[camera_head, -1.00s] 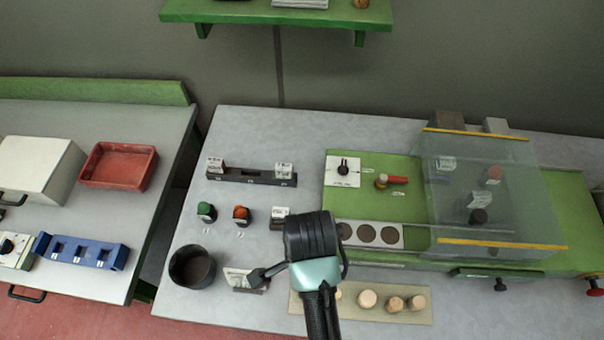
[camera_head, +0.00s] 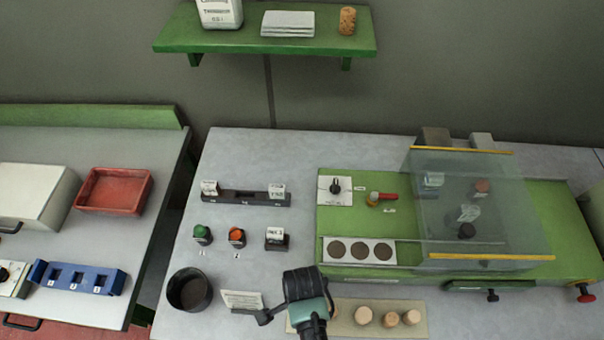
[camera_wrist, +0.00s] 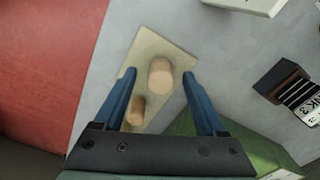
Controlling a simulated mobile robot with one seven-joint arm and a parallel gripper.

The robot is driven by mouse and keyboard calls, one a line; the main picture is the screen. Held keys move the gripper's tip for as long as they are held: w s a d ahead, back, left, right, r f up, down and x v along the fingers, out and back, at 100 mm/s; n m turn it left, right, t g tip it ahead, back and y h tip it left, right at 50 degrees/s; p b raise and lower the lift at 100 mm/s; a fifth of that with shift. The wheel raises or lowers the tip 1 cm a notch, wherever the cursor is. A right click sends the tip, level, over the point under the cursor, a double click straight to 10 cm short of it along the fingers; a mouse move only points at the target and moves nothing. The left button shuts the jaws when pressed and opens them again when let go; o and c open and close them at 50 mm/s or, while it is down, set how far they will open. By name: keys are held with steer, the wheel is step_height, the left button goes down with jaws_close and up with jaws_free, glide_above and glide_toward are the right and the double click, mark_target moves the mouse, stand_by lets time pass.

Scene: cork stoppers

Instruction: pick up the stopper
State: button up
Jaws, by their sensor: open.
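Several pale cork stoppers stand on a tan board (camera_head: 338,330) at the front of the table; one stopper (camera_head: 363,315) is left of two others. Part of the row is hidden behind my arm in the head view. In the wrist view my gripper (camera_wrist: 159,74) is open, its two blue fingers apart and empty. One stopper (camera_wrist: 160,75) shows between the fingertips, seemingly beyond them on the board. A second stopper (camera_wrist: 136,110) is closer to the left finger. The fingers are hidden in the head view.
A dark round bowl (camera_head: 189,290) and a small white card (camera_head: 241,301) are left of my arm. Behind the board is a green station with a three-hole plate (camera_head: 359,251) and a clear cover (camera_head: 480,200). Another cork (camera_head: 347,20) stands on the green shelf (camera_head: 270,42).

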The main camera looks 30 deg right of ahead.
steer(key=shift+f, duration=0.45)
jaws_close()
